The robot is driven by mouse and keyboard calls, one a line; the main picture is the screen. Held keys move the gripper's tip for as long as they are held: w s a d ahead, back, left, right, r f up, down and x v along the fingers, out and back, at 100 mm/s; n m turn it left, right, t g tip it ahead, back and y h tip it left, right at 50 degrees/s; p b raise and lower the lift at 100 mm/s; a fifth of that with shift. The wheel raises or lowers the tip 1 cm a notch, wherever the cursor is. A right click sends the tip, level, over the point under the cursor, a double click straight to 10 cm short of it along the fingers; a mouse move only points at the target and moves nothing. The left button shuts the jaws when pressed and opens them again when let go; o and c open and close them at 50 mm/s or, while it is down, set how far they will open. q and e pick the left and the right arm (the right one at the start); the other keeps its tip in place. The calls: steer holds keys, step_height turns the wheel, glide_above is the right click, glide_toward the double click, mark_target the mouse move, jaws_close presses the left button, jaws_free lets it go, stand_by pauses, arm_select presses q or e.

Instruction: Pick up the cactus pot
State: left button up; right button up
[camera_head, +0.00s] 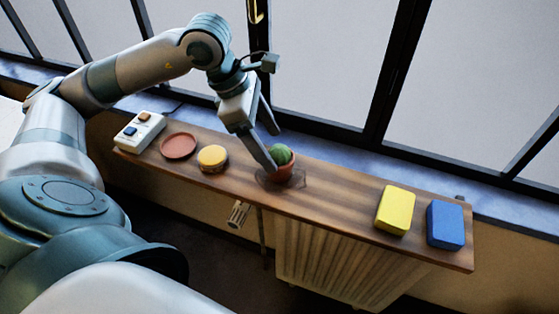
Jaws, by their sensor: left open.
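The cactus pot (284,173) is a small terracotta pot with a round green cactus (281,154). It stands upright on the wooden shelf, around the middle, in the head view. My left gripper (275,150) reaches down to it from above and is open. One finger is in front of the pot's left side and hides part of it. The other finger is behind, near the cactus. I cannot tell whether either finger touches the pot. My right gripper is not in view.
On the wooden shelf (335,194), left of the pot, are a macaron-like yellow and brown round thing (212,158), a terracotta saucer (179,146) and a white box with buttons (139,131). A yellow block (395,209) and a blue block (445,224) stand at right. Windows rise behind.

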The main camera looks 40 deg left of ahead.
mark_target(280, 158)
arm_select(q)
steer(key=shift+d+f, duration=0.1)
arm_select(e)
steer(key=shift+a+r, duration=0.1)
arm_select(q)
steer(key=shift+d+f, duration=0.15)
steer(key=shift+f, duration=0.05)
steer(key=p+x, duration=0.1)
steer(key=x, duration=0.3)
steer(key=shift+s+d+r, duration=0.1)
steer(key=shift+d, duration=0.05)
steer(key=shift+f, duration=0.25)
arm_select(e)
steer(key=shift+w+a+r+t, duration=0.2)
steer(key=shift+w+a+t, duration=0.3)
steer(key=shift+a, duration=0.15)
arm_select(q)
steer(key=shift+c, duration=0.4)
steer(key=c, duration=1.2)
steer(key=shift+r, duration=0.1)
